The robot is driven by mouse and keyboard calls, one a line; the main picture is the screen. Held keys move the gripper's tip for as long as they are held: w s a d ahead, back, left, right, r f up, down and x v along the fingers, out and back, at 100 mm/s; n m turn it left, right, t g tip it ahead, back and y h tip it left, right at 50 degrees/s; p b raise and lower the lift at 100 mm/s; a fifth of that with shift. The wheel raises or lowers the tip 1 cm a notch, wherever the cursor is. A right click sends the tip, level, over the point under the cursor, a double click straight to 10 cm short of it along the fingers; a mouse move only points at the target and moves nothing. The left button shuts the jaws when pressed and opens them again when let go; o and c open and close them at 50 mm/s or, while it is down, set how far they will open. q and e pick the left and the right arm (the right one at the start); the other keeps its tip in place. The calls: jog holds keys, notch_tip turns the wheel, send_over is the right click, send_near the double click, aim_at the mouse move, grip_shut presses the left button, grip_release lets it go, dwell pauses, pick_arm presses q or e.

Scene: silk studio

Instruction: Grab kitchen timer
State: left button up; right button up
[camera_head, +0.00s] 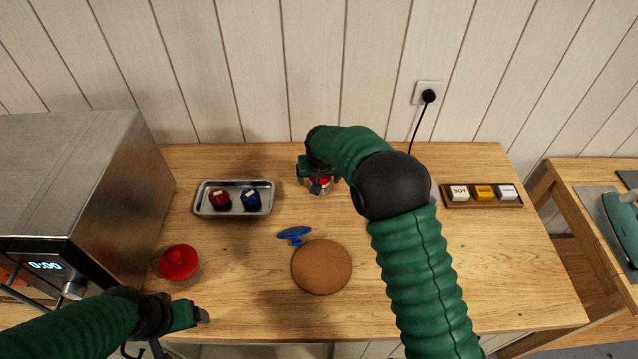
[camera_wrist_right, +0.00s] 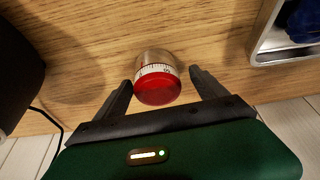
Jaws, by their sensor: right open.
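The kitchen timer (camera_wrist_right: 157,90) has a red top, a white band with a scale and a metal-coloured base. It stands on the wooden table between the two fingers of my open right gripper (camera_wrist_right: 160,80), with a small gap visible on each side. In the head view the timer (camera_head: 323,183) is partly hidden by my right gripper (camera_head: 318,186), near the back of the table. My left gripper (camera_head: 204,315) is low over the front left of the table, away from the timer; its finger opening cannot be made out.
A metal tray (camera_head: 234,213) with a red and a blue item lies left of the timer. A blue-topped object (camera_head: 294,233) and a round cork mat (camera_head: 322,267) lie in front.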

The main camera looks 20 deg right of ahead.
jog(key=shift+s+d, duration=0.1)
jog(key=shift+d, duration=0.1)
jog(key=c, duration=1.6)
jog(key=shift+r, duration=0.1)
